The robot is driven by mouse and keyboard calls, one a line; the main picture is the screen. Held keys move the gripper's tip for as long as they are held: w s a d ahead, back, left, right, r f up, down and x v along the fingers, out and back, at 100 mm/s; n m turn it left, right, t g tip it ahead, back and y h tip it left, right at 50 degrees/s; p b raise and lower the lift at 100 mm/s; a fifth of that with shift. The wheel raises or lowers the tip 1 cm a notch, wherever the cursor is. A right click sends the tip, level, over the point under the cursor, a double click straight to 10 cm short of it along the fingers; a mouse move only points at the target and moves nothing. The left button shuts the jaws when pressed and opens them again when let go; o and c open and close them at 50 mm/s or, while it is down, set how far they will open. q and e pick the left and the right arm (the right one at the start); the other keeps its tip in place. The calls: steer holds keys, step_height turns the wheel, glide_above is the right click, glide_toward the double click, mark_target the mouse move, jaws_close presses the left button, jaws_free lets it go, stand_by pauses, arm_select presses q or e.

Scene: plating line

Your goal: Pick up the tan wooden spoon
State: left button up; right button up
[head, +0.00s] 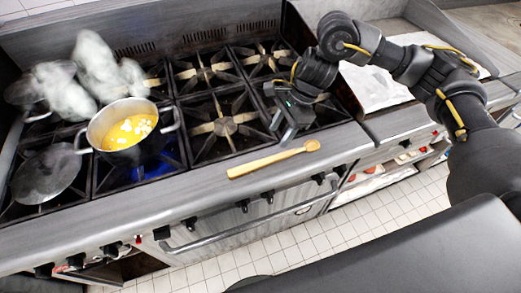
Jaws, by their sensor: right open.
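The tan wooden spoon (270,159) lies on the steel front ledge of the stove. Its round bowl end points right and its wide handle end points left. My right gripper (286,133) is open and empty, over the right front burner, just behind the spoon near its bowl end. It looks apart from the spoon. Its height above the stove is hard to tell. My left gripper does not show.
A steaming pot (125,130) with yellow food and white pieces stands over a blue flame at left. A dark round lid (46,174) lies beside it. Control knobs and an oven rail (250,222) run along the stove's front.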

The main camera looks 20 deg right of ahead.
mark_target(265, 161)
steer(key=x, duration=0.2)
steer(key=shift+s+a+f+p, duration=0.25)
steer(key=shift+s+f+p, duration=0.05)
steer(key=shift+p, duration=0.1)
steer(key=shift+x, duration=1.1)
steer(key=shift+w+f, duration=0.2)
steer(key=shift+f, duration=0.15)
steer(key=shift+s+a+p, duration=0.1)
steer(key=shift+p, duration=0.35)
steer(key=p+x, duration=0.2)
steer(key=x, duration=0.2)
steer(key=shift+s+f+p, duration=0.15)
steer(key=shift+p, duration=0.25)
steer(key=shift+a+f, duration=0.2)
steer(key=shift+f, duration=0.2)
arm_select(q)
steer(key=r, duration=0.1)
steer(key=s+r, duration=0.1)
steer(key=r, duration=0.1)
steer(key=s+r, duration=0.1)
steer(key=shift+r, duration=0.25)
